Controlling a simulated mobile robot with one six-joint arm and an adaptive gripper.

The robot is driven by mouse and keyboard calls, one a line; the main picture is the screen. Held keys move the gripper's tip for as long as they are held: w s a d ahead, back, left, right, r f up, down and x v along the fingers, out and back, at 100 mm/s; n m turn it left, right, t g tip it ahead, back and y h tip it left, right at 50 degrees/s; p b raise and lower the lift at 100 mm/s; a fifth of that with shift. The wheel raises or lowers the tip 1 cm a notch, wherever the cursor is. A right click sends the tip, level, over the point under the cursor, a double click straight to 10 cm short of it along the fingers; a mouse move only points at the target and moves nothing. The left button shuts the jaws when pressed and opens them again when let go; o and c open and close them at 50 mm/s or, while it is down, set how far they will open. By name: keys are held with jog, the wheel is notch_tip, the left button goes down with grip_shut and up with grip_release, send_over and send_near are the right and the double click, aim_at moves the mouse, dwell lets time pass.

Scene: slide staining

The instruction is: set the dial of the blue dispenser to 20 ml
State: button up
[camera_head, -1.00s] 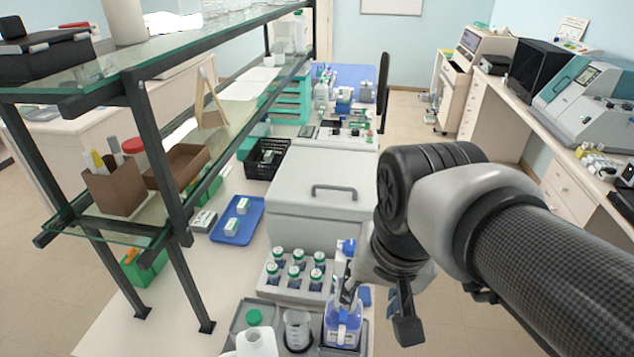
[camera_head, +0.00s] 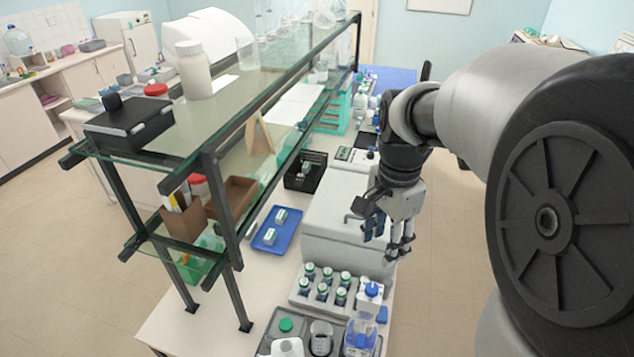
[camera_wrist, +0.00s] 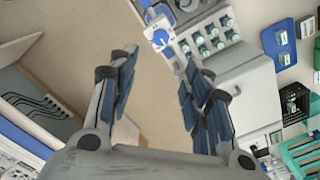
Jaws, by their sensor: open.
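The blue dispenser (camera_head: 362,332) is a bottle with blue liquid and a white top with a blue cap, standing at the front right of the bench. In the wrist view its white and blue head (camera_wrist: 159,38) shows at the top, beyond my fingertips. The dial's setting is too small to read. My gripper (camera_head: 386,240) is open and empty, above the right side of the grey box and farther back than the dispenser. In the wrist view my gripper's fingers (camera_wrist: 158,65) are spread apart with nothing between them.
A rack of green-capped bottles (camera_head: 292,298) stands just behind the dispenser. A tray with a green-capped jug (camera_head: 285,345) and a beaker (camera_head: 321,338) is to its left. The grey box (camera_head: 330,215) lies behind. A glass shelf (camera_head: 205,125) overhangs the bench's left side.

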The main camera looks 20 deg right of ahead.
aim_at(374, 287)
notch_tip(374, 287, down, 14)
jog(key=shift+f, duration=0.25)
jog(key=shift+c, duration=0.4)
grip_shut()
